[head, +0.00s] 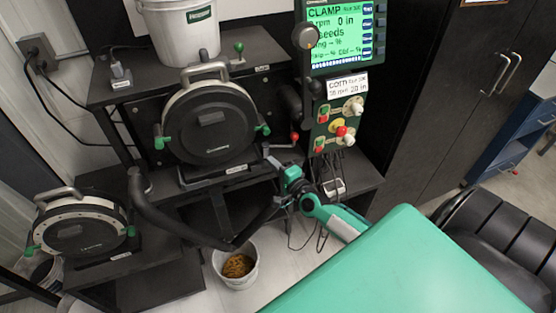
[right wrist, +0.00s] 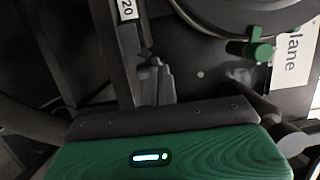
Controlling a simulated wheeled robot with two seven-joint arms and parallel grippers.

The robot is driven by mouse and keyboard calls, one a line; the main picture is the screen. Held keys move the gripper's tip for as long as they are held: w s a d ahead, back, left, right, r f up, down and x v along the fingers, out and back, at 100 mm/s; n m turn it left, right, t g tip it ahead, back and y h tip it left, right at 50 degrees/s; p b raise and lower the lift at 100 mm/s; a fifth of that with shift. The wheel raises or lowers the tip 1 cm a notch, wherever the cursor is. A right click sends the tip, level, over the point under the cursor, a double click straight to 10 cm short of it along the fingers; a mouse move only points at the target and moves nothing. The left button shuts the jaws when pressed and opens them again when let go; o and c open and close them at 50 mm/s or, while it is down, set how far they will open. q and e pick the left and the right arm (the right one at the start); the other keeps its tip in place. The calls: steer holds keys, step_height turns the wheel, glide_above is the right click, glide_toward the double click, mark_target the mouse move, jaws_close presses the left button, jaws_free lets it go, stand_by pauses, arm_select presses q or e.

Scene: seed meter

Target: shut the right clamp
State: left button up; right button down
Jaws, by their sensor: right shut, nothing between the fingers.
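The round seed meter (head: 208,125) stands upright on the bench with its dark disc cover facing me. The right clamp (head: 263,129) is a small green lever at the right edge of the cover. It also shows at the upper right of the right wrist view (right wrist: 258,47); I cannot tell whether it is latched. The left clamp (head: 161,142) is a similar green piece on the opposite edge. My right gripper (head: 274,161) is shut and empty, below the right clamp and apart from it. Its fingers show in the right wrist view (right wrist: 150,75), left of the clamp. My left gripper is out of view.
A red-knobbed lever (head: 294,137) and the control panel (head: 340,125) stand close to the right of the meter. A green-lit screen (head: 342,35) is above. A black hose (head: 180,225) loops below, near a white bucket of seed (head: 221,269). A second meter (head: 80,230) is lower left.

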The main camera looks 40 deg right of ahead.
mark_target(261, 165)
steer(key=a+m+h+p, duration=0.1)
steer(key=h+p, duration=0.1)
steer(key=w+a+m+h+p, duration=0.1)
steer(key=p, duration=0.2)
steer(key=shift+w+a+r+h, duration=0.1)
steer(key=shift+a+h, duration=0.2)
steer(key=shift+h, duration=0.1)
steer(key=shift+w+a, duration=0.4)
steer(key=shift+a, duration=0.1)
stand_by(0.6)
